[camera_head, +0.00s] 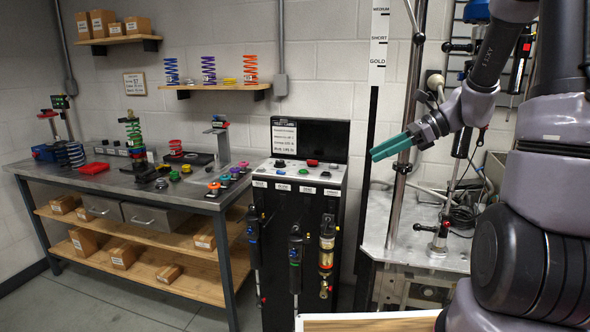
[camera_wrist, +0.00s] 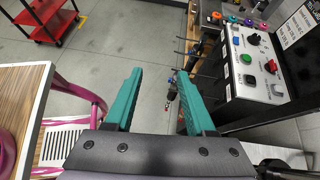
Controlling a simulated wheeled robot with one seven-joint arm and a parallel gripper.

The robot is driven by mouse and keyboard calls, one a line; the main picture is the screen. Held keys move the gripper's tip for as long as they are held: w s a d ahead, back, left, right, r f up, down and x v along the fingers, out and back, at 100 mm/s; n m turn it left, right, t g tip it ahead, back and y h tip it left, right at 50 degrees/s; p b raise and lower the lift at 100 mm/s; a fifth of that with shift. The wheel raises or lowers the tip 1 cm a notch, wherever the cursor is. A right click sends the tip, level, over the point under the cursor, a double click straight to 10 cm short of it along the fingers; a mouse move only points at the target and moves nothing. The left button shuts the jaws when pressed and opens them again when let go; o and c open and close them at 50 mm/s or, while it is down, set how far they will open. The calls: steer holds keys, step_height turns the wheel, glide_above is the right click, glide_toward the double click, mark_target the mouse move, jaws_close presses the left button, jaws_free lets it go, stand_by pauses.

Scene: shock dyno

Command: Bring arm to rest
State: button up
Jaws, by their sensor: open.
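My gripper (camera_head: 391,146) has green fingers and is raised in front of the dyno's posts in the head view, pointing left. In the wrist view my gripper (camera_wrist: 156,100) shows its two fingers spread apart with nothing between them; the grey floor shows in the gap. My arm comes in from the right side of the head view, and its dark links cover part of the dyno there. The gripper appears apart from the black control cabinet (camera_head: 263,232) standing to its left.
A workbench (camera_head: 110,180) with springs and tools stands at left, below a wall shelf (camera_head: 215,87). Shock absorbers (camera_head: 295,250) hang on the cabinet front. A metal dyno base (camera_head: 415,250) stands behind my arm. A red cart (camera_wrist: 48,20) and a wooden tabletop (camera_wrist: 22,100) show in the wrist view.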

steer(key=s+d+r+n+t+h, duration=0.3)
steer(key=s+r+n+t+h, duration=0.2)
steer(key=s+r+n+h, duration=0.4)
steer(key=s+r+n, duration=0.3)
steer(key=s+n, duration=0.3)
steer(key=s, duration=0.1)
steer(key=shift+r+n, duration=0.35)
steer(key=shift+n, duration=0.05)
steer(key=shift+d, duration=0.1)
stand_by(1.0)
